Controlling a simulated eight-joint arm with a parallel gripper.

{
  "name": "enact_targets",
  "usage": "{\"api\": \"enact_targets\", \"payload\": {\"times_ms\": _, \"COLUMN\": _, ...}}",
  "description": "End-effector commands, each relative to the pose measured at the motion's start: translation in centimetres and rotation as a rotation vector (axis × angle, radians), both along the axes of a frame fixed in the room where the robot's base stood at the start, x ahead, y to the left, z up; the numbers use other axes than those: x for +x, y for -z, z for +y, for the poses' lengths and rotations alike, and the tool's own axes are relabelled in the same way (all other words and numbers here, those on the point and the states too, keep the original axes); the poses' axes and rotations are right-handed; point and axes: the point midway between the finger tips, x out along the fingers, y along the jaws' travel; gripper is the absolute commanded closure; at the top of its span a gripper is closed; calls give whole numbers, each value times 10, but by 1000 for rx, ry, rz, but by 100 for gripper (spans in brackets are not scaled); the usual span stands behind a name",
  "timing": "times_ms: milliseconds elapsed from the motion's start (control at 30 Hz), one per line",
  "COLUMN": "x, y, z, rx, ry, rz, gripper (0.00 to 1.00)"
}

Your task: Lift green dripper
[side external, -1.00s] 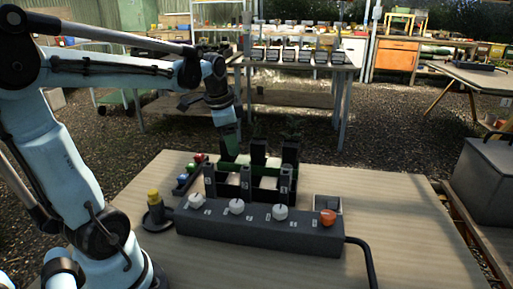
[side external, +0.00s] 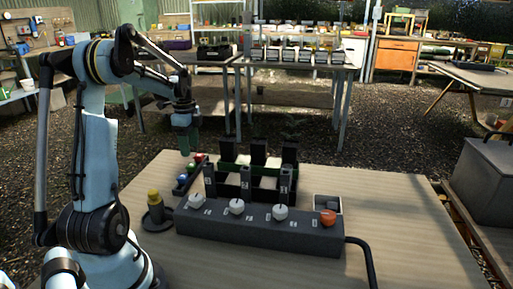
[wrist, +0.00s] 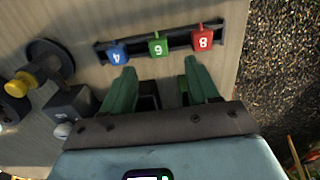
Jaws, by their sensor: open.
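The green dripper (wrist: 158,44), marked 6, sits in a narrow dark rack (wrist: 180,40) between a blue dripper (wrist: 117,54) and a red dripper (wrist: 202,37). In the side view the green dripper (side external: 191,167) is small, at the left of the table. My gripper (wrist: 160,68) is open and empty. Its two green fingers point at the rack, with the green dripper roughly midway between them in the picture. In the side view my gripper (side external: 185,150) hangs above the far end of the rack, apart from the drippers.
A black slotted stand (side external: 246,180) is right of the rack. A grey box with several knobs (side external: 262,228) lies in front of it. A yellow-topped piece on a dark round base (side external: 155,212) stands near left. The table's right side (side external: 400,225) is mostly clear.

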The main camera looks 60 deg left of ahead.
Motion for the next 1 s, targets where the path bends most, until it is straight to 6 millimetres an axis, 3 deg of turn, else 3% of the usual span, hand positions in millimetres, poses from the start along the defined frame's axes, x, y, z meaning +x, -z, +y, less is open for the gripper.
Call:
{"api": "enact_targets", "payload": {"times_ms": 333, "x": -2, "y": 27, "z": 1, "rx": 1, "ry": -1, "rz": -1, "gripper": 40}}
{"api": "enact_targets", "payload": {"times_ms": 633, "x": -5, "y": 65, "z": 3, "rx": 1, "ry": 0, "rz": 0, "gripper": 40}}
{"api": "enact_targets", "payload": {"times_ms": 933, "x": -5, "y": 70, "z": 2, "rx": 2, "ry": -1, "rz": -1, "gripper": 40}}
{"api": "enact_targets", "payload": {"times_ms": 1000, "x": -5, "y": 70, "z": 2, "rx": 2, "ry": -1, "rz": -1, "gripper": 48}}
